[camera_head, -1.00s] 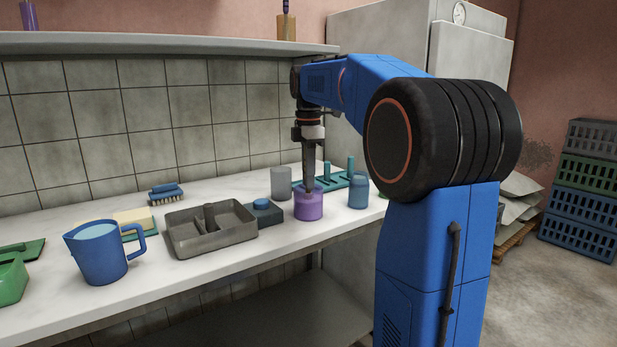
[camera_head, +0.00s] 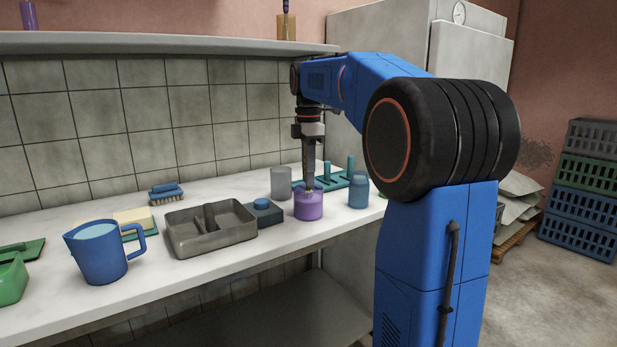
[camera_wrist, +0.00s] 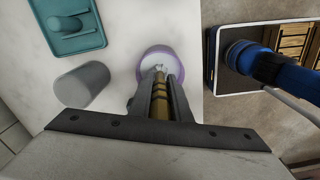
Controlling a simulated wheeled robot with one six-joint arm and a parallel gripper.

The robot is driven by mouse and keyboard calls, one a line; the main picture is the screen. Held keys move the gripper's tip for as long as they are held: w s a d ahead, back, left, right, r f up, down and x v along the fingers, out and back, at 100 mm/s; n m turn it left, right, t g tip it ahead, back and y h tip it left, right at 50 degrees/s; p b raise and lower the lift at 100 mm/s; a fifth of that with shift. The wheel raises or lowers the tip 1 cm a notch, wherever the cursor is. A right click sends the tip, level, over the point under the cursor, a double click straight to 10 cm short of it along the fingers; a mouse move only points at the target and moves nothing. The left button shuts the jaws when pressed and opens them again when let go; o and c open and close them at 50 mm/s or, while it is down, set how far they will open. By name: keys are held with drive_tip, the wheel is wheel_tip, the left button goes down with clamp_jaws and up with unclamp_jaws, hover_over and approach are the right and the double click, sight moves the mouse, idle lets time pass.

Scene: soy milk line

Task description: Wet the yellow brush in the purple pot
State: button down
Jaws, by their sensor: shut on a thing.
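The purple pot (camera_head: 309,206) stands upright on the white counter near its front edge. It also shows in the wrist view (camera_wrist: 146,63), with a pale inside. My gripper (camera_head: 309,186) points straight down, its fingertips at the pot's mouth. In the wrist view my gripper (camera_wrist: 160,90) is shut on a slim brass-yellow handle (camera_wrist: 160,104), which I take for the yellow brush. The handle's far end reaches over or into the pot's opening. The bristles are hidden, so I cannot tell how deep they are.
A blue jar (camera_head: 358,192) stands right of the pot, a grey cup (camera_head: 281,183) behind it. A teal pegged rack (camera_head: 333,180) lies behind. A dark block with a blue knob (camera_head: 264,212), a grey divided tray (camera_head: 211,240) and a blue jug (camera_head: 101,258) stand to the left.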

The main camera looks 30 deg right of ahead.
drive_tip(key=shift+r, duration=3.1)
